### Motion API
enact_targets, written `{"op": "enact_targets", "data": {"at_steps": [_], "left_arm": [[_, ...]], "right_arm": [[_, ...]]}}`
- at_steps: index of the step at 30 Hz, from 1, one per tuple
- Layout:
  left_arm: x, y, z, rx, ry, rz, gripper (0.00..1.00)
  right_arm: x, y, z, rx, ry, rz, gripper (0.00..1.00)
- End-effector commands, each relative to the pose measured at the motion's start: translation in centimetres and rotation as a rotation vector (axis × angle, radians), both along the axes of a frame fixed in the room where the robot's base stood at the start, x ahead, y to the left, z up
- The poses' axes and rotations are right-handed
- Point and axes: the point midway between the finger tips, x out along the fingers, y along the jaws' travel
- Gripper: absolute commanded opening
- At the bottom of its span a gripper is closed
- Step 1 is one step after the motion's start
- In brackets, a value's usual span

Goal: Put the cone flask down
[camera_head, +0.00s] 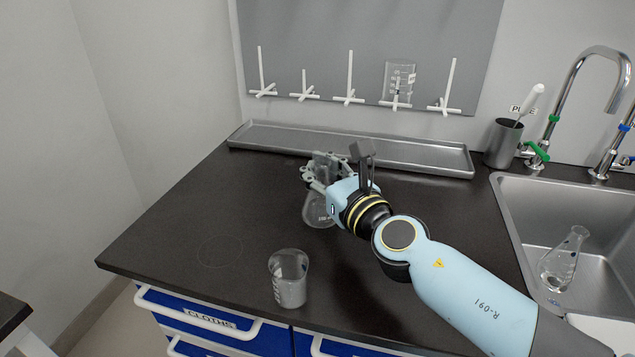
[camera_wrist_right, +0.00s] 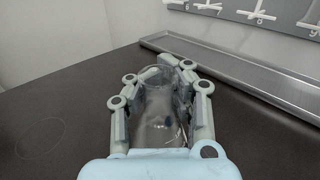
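A clear glass cone flask (camera_head: 317,210) is at my right gripper (camera_head: 322,172), over the middle of the dark counter. In the right wrist view the flask (camera_wrist_right: 157,118) is between the two fingers of the gripper (camera_wrist_right: 155,95), which press close on both sides. It looks upright, with its wide base low. I cannot tell whether its base touches the counter. The gripper and wrist hide part of it in the head view. A second cone flask (camera_head: 565,262) leans in the sink. My left gripper is not in view.
A clear beaker (camera_head: 288,279) stands near the counter's front edge. A long metal tray (camera_head: 350,148) lies along the back wall below a pegboard (camera_head: 370,45), where another beaker (camera_head: 399,80) hangs. The sink (camera_head: 515,200) is at right, beside a dark cup (camera_head: 502,145). The counter's left part is clear.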

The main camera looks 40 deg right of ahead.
Motion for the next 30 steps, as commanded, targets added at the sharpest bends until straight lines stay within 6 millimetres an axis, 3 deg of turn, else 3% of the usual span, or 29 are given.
{"op": "enact_targets", "data": {"at_steps": [1,12,21,30], "left_arm": [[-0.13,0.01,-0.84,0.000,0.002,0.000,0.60],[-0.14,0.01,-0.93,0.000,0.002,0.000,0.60],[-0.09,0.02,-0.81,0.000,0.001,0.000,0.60],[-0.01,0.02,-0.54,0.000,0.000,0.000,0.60]], "right_arm": [[0.01,0.00,-0.85,-0.002,0.000,0.000,0.00],[0.01,-0.01,-0.90,-0.001,-0.001,0.000,0.00],[0.00,-0.01,-0.80,-0.001,-0.001,0.000,0.38],[0.00,-0.01,-0.54,-0.001,-0.001,0.000,0.38]]}}
